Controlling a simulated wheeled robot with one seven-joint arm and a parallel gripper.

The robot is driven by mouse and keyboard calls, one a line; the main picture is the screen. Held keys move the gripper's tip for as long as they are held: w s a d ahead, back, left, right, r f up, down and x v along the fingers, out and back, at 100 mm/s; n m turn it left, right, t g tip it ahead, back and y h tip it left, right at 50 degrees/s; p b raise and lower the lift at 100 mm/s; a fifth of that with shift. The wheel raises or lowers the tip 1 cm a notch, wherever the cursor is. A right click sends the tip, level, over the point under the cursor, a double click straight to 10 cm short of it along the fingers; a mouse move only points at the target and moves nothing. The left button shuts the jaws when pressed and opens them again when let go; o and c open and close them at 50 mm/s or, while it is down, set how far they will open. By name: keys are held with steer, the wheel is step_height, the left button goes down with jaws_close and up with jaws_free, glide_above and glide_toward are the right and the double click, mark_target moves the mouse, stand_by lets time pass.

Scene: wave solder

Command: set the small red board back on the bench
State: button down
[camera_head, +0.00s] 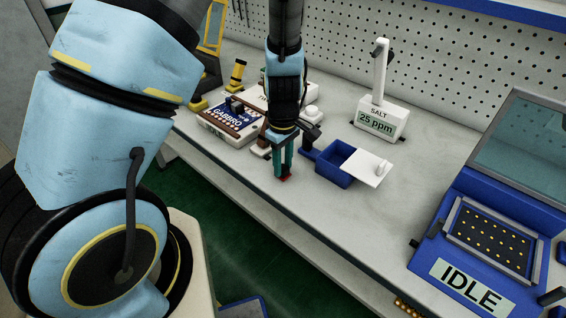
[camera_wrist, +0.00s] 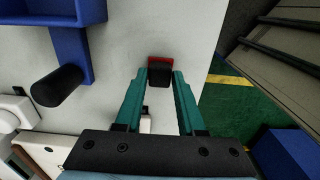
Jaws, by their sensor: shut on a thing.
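The small red board (camera_head: 286,178) is at the tips of my gripper (camera_head: 283,171), near the front edge of the bench (camera_head: 345,222). In the wrist view the board shows as a red edge (camera_wrist: 160,59) with a dark block in front of it. The teal fingers of my gripper (camera_wrist: 160,75) are closed on it from both sides. Much of the board is hidden by the dark block and the fingers. I cannot tell whether the board touches the bench top or hangs just above it.
A blue box (camera_head: 336,178) with a white lid (camera_head: 370,169) stands just right of my gripper. A GABBRO box (camera_head: 228,124) lies to the left. The salt meter (camera_head: 381,120) stands behind, and the blue IDLE machine (camera_head: 470,286) at the right. Bare bench lies between.

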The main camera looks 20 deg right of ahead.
mark_target(283, 168)
steer(key=shift+f, duration=0.1)
steer(key=shift+c, duration=2.2)
jaws_free()
step_height(283, 168, up, 11)
steer(key=shift+f, duration=0.1)
